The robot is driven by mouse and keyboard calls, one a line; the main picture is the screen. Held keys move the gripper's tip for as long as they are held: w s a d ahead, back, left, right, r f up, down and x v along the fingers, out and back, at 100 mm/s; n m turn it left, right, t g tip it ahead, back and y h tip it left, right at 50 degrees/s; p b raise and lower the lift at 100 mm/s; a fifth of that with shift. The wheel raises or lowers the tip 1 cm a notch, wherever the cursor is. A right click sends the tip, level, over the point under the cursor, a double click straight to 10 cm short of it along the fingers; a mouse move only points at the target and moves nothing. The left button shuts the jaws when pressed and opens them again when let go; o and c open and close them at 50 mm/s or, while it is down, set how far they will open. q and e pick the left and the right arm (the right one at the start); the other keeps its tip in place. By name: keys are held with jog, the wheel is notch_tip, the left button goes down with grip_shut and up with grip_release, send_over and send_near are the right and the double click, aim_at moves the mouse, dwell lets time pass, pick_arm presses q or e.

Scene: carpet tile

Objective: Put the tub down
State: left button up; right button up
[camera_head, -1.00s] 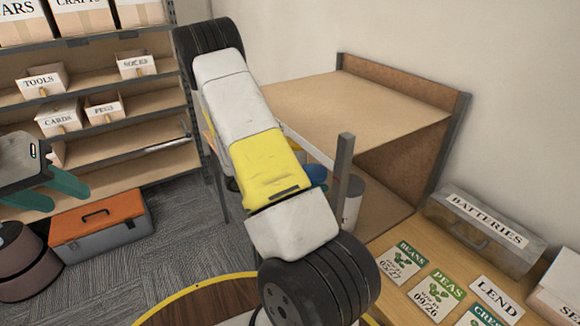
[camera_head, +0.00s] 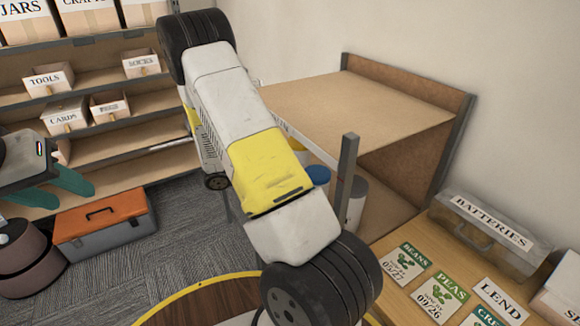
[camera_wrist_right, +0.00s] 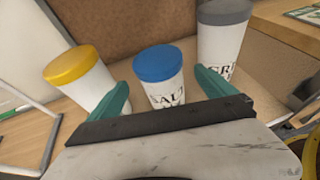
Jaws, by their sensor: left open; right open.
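A white tub with a blue lid (camera_wrist_right: 158,75), its label partly readable as "SALT", stands upright on the shelf board in the right wrist view. Its lid also shows beside my arm in the head view (camera_head: 318,175). My right gripper (camera_wrist_right: 163,88) is open, its teal fingers apart on either side of the tub's lower part; whether they touch it I cannot tell. In the head view my right arm hides that gripper. My left gripper (camera_head: 50,188) is open and empty at the left edge of the head view.
A yellow-lidded tub (camera_wrist_right: 80,75) stands left of the blue-lidded one and a grey-lidded tub (camera_wrist_right: 220,45) stands right. The shelf unit (camera_head: 350,108) has an empty top board and a grey front post (camera_head: 346,170). A toolbox (camera_head: 105,225) sits on the carpet.

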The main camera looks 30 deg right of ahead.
jog(key=s+a+r+m+t+y, duration=0.2)
jog(key=s+a+r+m+y, duration=0.3)
jog(key=r, duration=0.3)
jog(key=s+a+r+m+t+y, duration=0.3)
jog(key=s+a+r+m+y, duration=0.2)
jog(key=a+r, duration=0.3)
jog(key=s+a+r+m+t+y, duration=0.2)
jog(key=s+a+r+m+y, duration=0.3)
jog(key=r, duration=0.4)
jog(key=shift+s+a+r+m+t+y, duration=0.15)
jog(key=shift+a+r+m+t+y, duration=0.15)
jog(key=shift+a+m+y, duration=0.45)
jog(key=shift+a, duration=0.15)
